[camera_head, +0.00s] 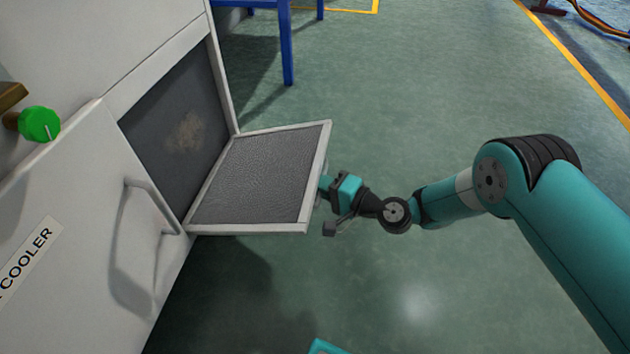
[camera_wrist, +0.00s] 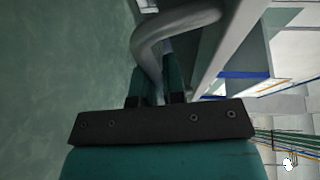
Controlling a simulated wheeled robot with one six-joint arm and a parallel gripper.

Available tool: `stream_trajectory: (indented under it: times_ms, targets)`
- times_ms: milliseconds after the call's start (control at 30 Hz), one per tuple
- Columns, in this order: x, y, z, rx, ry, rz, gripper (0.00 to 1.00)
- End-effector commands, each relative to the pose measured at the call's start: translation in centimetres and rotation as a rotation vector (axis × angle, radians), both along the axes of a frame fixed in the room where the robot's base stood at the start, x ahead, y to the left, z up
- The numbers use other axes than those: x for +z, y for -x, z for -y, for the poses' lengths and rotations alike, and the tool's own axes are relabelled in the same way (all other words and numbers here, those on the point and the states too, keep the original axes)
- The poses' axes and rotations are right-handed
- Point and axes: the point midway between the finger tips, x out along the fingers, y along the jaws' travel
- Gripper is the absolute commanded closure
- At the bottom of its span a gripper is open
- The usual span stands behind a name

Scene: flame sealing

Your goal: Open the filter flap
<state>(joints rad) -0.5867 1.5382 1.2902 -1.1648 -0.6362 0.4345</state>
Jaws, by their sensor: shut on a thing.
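The filter flap (camera_head: 258,180) is a light-framed panel with a grey mesh inner face. It stands swung out from the cooler cabinet (camera_head: 70,130), roughly level. My gripper (camera_head: 325,188) is at the flap's outer edge, on its far side from the cabinet. In the wrist view, a grey curved handle (camera_wrist: 180,22) runs between my gripper's fingers (camera_wrist: 157,88), which are shut on it. In the head view the flap hides most of this handle. Behind the flap, the opening shows a dark filter (camera_head: 165,115) with a brownish patch.
The cabinet front has another bar handle (camera_head: 152,208) and a green knob (camera_head: 40,124) on the left. A blue-legged table (camera_head: 287,45) stands at the back. The green floor (camera_head: 420,90) around the flap and my arm looks clear.

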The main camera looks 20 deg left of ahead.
Motion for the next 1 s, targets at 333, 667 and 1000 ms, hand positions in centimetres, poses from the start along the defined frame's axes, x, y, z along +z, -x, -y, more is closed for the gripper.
stream_trajectory:
  times_ms: [333, 667, 1000]
  targets:
    - [0.26, 0.0, -0.07, 0.0, 0.011, 0.004, 1.0]
    - [0.28, 0.01, -0.08, 0.001, 0.011, 0.003, 0.65]
    - [0.47, 0.06, 0.42, 0.0, 0.011, 0.001, 0.65]
